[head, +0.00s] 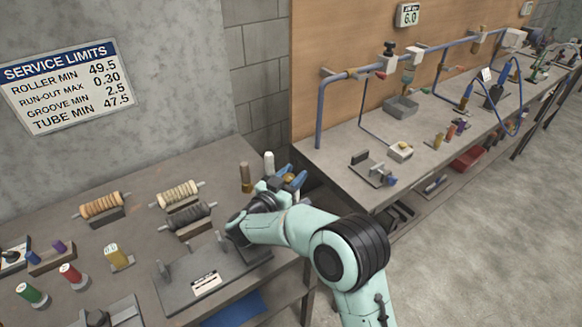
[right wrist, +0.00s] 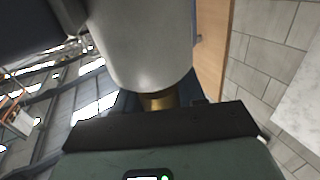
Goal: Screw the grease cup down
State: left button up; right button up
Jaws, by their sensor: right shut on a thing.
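My right gripper (head: 291,180) is at the back right corner of the near bench, its blue fingers shut on a small brass-coloured part. In the right wrist view the brass part (right wrist: 158,101) shows between the fingers, and a large pale grey-white cylinder (right wrist: 145,45) fills the space in front of it. In the head view a white-topped cylinder (head: 269,161) stands just behind the gripper, its lower part hidden. A brown cylinder with a brass base (head: 246,177) stands to its left. I cannot tell for sure which part is the grease cup. My left gripper is not in view.
A grey fixture with a label (head: 206,282) lies below the arm. A second bench (head: 340,150) with a blue pipe rail is at the right.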

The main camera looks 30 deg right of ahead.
jog(key=m+g+p, duration=0.2)
jog(key=g, duration=0.1)
jog(key=m+g+h+p, duration=0.1)
jog(key=m+g+p, duration=0.1)
jog(key=m+g, duration=0.1)
jog(key=m+g+p, duration=0.1)
jog(key=m+g, duration=0.1)
jog(key=g, duration=0.3)
jog(key=shift+s+d+r+m+h+p, duration=0.1)
jog(key=shift+s+r+m+h+p, duration=0.2)
jog(key=shift+s+h+p, duration=0.1)
jog(key=g, duration=0.1)
jog(key=m+g, duration=0.1)
jog(key=shift+s+f+m+g+y, duration=0.2)
jog(key=shift+m+g+y, duration=0.1)
jog(key=shift+g, duration=0.1)
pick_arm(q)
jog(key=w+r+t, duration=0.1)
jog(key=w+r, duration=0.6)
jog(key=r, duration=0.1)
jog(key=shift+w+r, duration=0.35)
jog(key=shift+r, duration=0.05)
pick_arm(e)
jog(key=shift+s+m+g+y, duration=0.15)
jog(key=shift+m+g+y, duration=0.4)
jog(key=shift+g, duration=0.35)
jog(key=shift+s+m+g+y, duration=0.15)
jog(key=shift+m+g+y, duration=0.2)
jog(key=shift+m+g, duration=0.45)
